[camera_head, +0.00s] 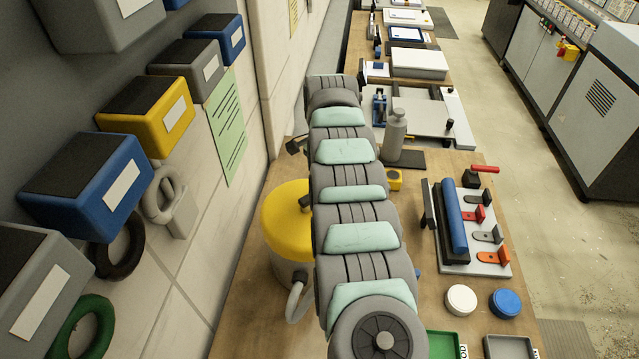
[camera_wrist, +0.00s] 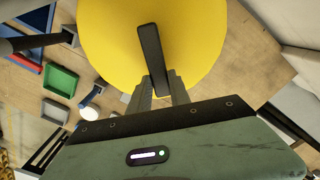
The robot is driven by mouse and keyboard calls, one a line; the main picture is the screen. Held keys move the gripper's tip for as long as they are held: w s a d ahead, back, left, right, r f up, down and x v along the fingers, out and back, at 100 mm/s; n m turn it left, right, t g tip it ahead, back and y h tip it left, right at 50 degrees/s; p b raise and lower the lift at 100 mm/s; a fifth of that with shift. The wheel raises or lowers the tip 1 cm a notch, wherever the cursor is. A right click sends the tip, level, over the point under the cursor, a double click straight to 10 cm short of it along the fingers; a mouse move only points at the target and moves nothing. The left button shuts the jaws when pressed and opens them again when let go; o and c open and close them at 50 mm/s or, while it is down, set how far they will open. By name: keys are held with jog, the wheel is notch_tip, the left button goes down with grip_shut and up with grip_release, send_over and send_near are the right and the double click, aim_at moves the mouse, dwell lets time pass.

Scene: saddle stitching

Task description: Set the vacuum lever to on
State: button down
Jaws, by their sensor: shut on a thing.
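The vacuum is a drum with a yellow lid (camera_head: 282,215) and a pale lower body, standing on the wooden bench close to the wall in the head view. In the wrist view the yellow lid (camera_wrist: 205,35) fills the upper middle. The vacuum lever (camera_wrist: 150,45) is a dark narrow bar over the lid. My gripper (camera_wrist: 159,80) is shut on the near end of the lever, one finger on each side. In the head view my arm hides the gripper and part of the lid. I see no on or off marking.
A grey hose (camera_head: 296,300) hangs beside the vacuum. Right of my arm are a grey bottle (camera_head: 396,135), a board with a blue roller (camera_head: 453,215), a white round lid (camera_head: 461,300) and a green tray (camera_head: 443,344). Wall bins, including a yellow one (camera_head: 150,122), line the left.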

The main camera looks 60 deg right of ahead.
jog(key=shift+s+a+r+m+p, duration=0.2)
jog(key=shift+s+a+m+p, duration=0.15)
jog(key=shift+m+p, duration=0.45)
jog(key=m, duration=0.2)
jog(key=shift+s+a+m+p, duration=0.3)
jog(key=shift+s+a+p, duration=0.1)
jog(key=shift+s+a+f+m+b, duration=0.2)
jog(key=shift+s+m+b, duration=0.15)
jog(key=shift+m, duration=0.25)
jog(key=shift+s+a+f+m+b, duration=0.1)
jog(key=shift+s+a+m+b, duration=0.15)
jog(key=shift+m, duration=0.35)
jog(key=shift+s+a+r+m+b, duration=0.15)
jog(key=shift+a+m+b, duration=0.1)
jog(key=shift+m+b, duration=0.3)
jog(key=shift+s+a+m+b, duration=0.1)
jog(key=shift+a+m+b, duration=0.1)
jog(key=shift+m+b, duration=0.35)
jog(key=c, duration=1.2)
grip_release()
notch_tip(320, 180, up, 11)
jog(key=b, duration=0.2)
